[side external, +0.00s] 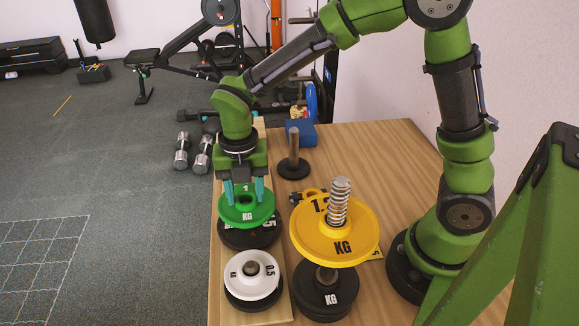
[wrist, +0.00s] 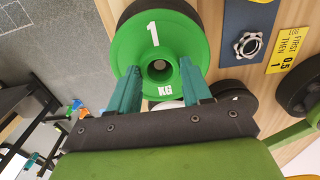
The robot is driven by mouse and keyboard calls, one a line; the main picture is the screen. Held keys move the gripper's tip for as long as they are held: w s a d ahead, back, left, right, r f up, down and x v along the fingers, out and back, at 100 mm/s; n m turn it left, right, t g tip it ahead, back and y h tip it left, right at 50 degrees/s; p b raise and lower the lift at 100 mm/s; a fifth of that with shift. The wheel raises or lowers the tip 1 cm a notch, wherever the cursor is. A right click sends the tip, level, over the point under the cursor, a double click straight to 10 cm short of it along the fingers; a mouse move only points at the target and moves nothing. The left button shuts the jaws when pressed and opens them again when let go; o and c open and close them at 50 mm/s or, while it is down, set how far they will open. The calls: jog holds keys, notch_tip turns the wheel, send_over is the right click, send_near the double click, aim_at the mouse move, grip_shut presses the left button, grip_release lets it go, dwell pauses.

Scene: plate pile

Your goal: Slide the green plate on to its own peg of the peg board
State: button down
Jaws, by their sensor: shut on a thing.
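The green plate (side external: 246,213), marked 1 KG, is between the teal fingers of my gripper (side external: 244,190) in the side view. In the wrist view the green plate (wrist: 140,62) faces the camera, with the gripper's fingers (wrist: 158,88) on either side of its near part. The plate is over a black plate (side external: 250,238) on the wooden peg board (side external: 219,285). I cannot tell whether the green plate touches the black one. The peg below it is hidden in the side view, and its place in the hole is unclear. A white 0.5 plate (side external: 240,273) sits on the front peg over a black plate.
A large yellow plate (side external: 343,247) is on a spring-topped post (side external: 340,196), above black plates (side external: 322,303), close to the right. A yellow sign (wrist: 289,50) reads FIRST 0.5 THEN 1. The table's back right is clear.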

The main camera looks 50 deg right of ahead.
jog(key=shift+f, duration=0.1)
jog(key=shift+f, duration=1.2)
jog(key=shift+c, duration=2.1)
grip_release()
jog(key=shift+f, duration=0.1)
notch_tip(320, 180, up, 17)
